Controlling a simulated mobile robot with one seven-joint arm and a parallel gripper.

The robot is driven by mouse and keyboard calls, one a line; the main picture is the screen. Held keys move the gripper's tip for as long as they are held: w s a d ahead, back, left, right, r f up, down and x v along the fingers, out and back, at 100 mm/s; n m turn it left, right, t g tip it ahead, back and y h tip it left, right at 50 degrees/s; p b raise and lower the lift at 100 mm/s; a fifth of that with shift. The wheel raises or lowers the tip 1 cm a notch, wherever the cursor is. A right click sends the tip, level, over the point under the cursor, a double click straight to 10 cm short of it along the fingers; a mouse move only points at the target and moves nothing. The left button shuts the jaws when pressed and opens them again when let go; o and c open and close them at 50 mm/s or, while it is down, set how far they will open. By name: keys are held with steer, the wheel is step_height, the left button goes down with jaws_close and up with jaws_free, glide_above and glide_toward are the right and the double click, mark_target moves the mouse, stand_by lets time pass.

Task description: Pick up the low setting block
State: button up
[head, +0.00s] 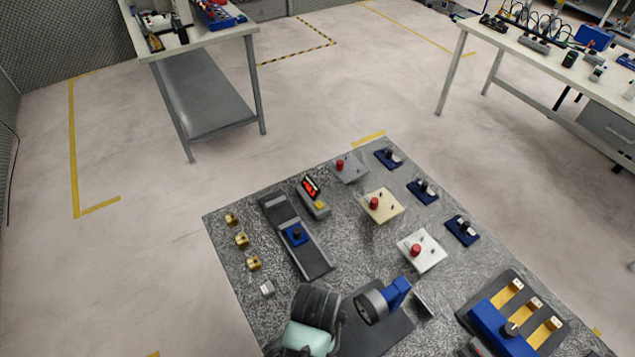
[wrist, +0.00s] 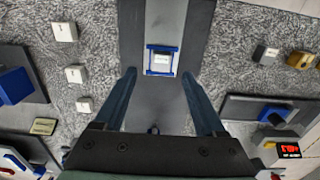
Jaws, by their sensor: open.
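My gripper (wrist: 159,74) is open in the wrist view, its two blue fingers apart and nothing between them. Ahead of the fingertips, a small pale labelled block (wrist: 162,58) sits in a blue frame on a grey strip. Several small white labelled blocks stand to the left on the speckled mat: one at the top (wrist: 65,32), one in the middle (wrist: 76,74) and one lower down (wrist: 85,105). Their labels are too small to read, so I cannot tell which block is the low one. In the head view, my gripper (head: 388,299) is above a dark plate (head: 382,334).
In the head view, brass blocks (head: 242,240) and a grey block (head: 267,289) stand left of a track with a blue carriage (head: 295,234). A red display (head: 311,187), red-knobbed plates (head: 383,205) and a blue-yellow fixture (head: 500,325) share the speckled mat (head: 235,262).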

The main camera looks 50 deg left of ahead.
steer(key=shift+s+a+f+p, duration=0.1)
steer(key=shift+f+p, duration=0.5)
steer(key=shift+f, duration=2.25)
jaws_close()
